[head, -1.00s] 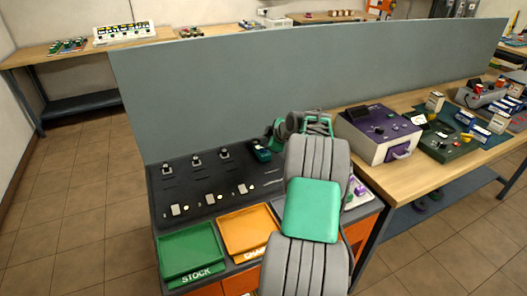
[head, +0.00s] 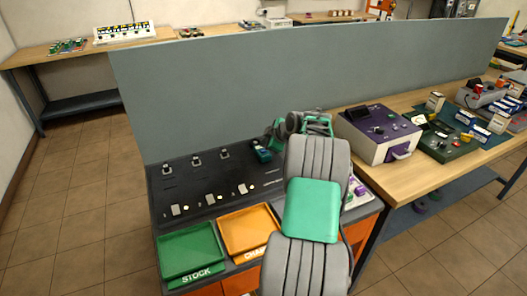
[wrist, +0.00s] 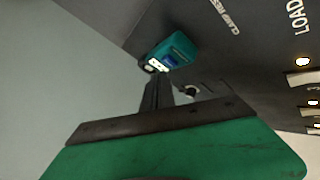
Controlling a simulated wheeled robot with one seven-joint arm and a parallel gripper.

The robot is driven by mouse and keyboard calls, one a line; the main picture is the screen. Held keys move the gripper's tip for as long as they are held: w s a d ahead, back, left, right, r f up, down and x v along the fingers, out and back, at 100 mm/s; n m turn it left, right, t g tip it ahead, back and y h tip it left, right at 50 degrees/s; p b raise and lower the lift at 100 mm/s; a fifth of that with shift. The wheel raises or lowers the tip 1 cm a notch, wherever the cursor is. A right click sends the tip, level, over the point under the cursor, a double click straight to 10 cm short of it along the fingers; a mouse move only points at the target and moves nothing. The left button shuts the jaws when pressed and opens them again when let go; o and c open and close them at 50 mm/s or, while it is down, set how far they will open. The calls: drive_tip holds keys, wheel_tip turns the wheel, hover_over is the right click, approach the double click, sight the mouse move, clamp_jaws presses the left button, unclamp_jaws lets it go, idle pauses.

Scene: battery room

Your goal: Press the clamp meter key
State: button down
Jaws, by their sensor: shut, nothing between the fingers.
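The clamp meter is a small teal block (wrist: 172,52) in the wrist view, with a blue panel and pale keys on the face toward my gripper. It sits on the dark bench top next to the printed lettering. My gripper (wrist: 157,84) is shut and empty, its dark fingers pointing at the keyed end of the meter. The fingertips look very close to the keys; I cannot tell whether they touch. In the head view the meter (head: 262,152) stands at the back of the dark bench, and my gripper (head: 274,134) is just above and right of it, partly hidden.
A grey partition (head: 220,90) rises right behind the bench. A green STOCK tray (head: 188,245) and an orange tray (head: 248,230) lie at the front, with several switches (head: 196,160) behind them. A purple-and-white instrument (head: 377,132) stands on the wooden table to the right.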

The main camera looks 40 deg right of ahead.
sight(265, 153)
drive_tip(key=shift+f+b, duration=0.45)
drive_tip(key=shift+b, duration=0.25)
drive_tip(key=shift+f+b, duration=0.4)
drive_tip(key=shift+b, duration=0.15)
idle(0.5)
idle(0.3)
drive_tip(key=shift+r, duration=0.8)
drive_tip(key=shift+r+p, duration=1.1)
drive_tip(key=shift+r, duration=1.4)
